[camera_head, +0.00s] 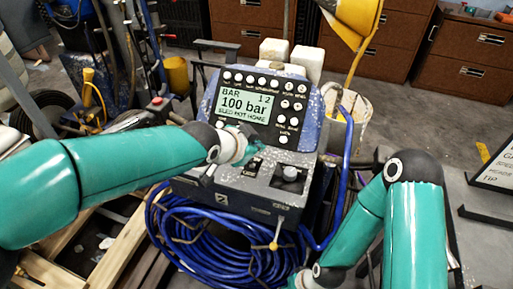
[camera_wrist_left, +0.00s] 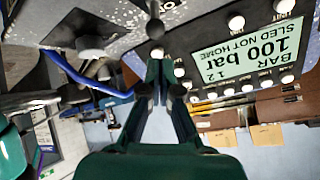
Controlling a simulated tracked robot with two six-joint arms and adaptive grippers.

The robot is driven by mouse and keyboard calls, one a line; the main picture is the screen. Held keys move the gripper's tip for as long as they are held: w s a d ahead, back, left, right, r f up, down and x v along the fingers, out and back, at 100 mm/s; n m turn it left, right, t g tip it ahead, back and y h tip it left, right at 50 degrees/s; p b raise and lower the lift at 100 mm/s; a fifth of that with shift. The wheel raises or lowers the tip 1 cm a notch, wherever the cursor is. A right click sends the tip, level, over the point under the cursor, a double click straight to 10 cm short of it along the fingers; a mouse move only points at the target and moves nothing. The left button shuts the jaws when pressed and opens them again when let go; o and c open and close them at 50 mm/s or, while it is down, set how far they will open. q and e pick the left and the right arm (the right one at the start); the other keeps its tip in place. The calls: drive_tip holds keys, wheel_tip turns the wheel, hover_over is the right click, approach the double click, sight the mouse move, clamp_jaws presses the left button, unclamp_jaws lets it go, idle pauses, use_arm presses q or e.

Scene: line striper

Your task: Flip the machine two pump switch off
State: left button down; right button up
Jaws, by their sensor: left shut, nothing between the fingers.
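The machine (camera_head: 262,120) stands in the middle of the head view, with a tilted control panel and a lit display (camera_head: 243,104) reading 100 bar and "SLED NOT HOME". A figure 2 is on its front. My left gripper (camera_head: 243,150) is over the ledge below the display, its fingertips hard to make out there. In the left wrist view my gripper (camera_wrist_left: 157,70) is shut and empty, tips close to a small dark toggle switch (camera_wrist_left: 154,27). Contact and the switch's position cannot be told. My right gripper is out of view.
A lever with a yellow ball (camera_head: 273,245) hangs below, in front of coiled blue hose (camera_head: 215,235). A white bucket (camera_head: 350,115) stands behind right. Brown drawers (camera_head: 400,40) line the back.

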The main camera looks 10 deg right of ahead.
use_arm(q)
drive_tip(key=s+a+r, duration=0.2)
drive_tip(key=s+r, duration=0.3)
drive_tip(key=r, duration=0.2)
drive_tip(key=shift+a+r, duration=0.2)
drive_tip(key=shift+s, duration=0.1)
idle(0.4)
